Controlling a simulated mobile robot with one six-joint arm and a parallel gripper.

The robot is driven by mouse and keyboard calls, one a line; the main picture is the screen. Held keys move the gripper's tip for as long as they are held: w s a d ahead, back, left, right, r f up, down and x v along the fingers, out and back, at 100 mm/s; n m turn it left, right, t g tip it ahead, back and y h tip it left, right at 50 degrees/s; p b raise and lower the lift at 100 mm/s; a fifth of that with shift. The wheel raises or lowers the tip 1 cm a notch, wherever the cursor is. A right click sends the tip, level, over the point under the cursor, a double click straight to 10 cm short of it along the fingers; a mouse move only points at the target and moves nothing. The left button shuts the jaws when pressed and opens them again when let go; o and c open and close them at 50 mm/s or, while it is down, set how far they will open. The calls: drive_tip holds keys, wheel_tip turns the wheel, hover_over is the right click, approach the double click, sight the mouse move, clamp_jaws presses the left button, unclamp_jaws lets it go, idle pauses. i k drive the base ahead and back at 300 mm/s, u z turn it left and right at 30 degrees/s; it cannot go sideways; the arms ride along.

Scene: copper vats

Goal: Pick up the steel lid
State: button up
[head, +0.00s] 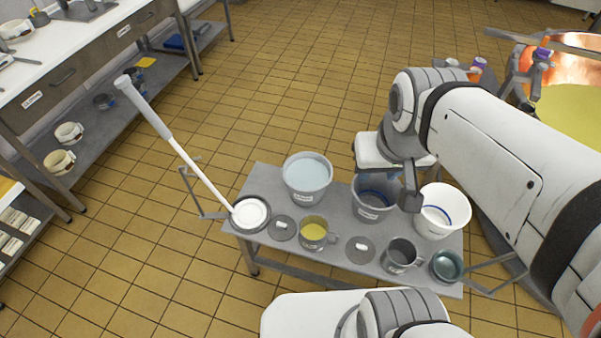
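Two flat, round grey lids with small pale marks or knobs on top lie on the grey table (262,180). One lid (283,228) is between the long-handled tool and a mug of yellow liquid. The other lid (360,250) is between that mug and an empty grey mug. I cannot tell which of them is the steel lid. My gripper (405,190) hangs above the back right of the table, over or beside a grey bucket, apart from both lids. Its fingers are small and partly blend with the bucket, so their opening is unclear.
On the table stand a bucket of pale liquid (307,178), a grey bucket (371,205), a white bucket (440,213), a yellow-filled mug (314,234), a grey mug (402,257) and a teal-grey bowl (446,266). A long-handled tool (190,160) leans up leftward. A copper vat (570,65) is right.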

sight(280, 228)
drive_tip(key=z, duration=3.25)
drive_tip(key=k, duration=2.75)
drive_tip(key=u, duration=1.25)
drive_tip(key=i, duration=1)
drive_tip(key=u, duration=0.1)
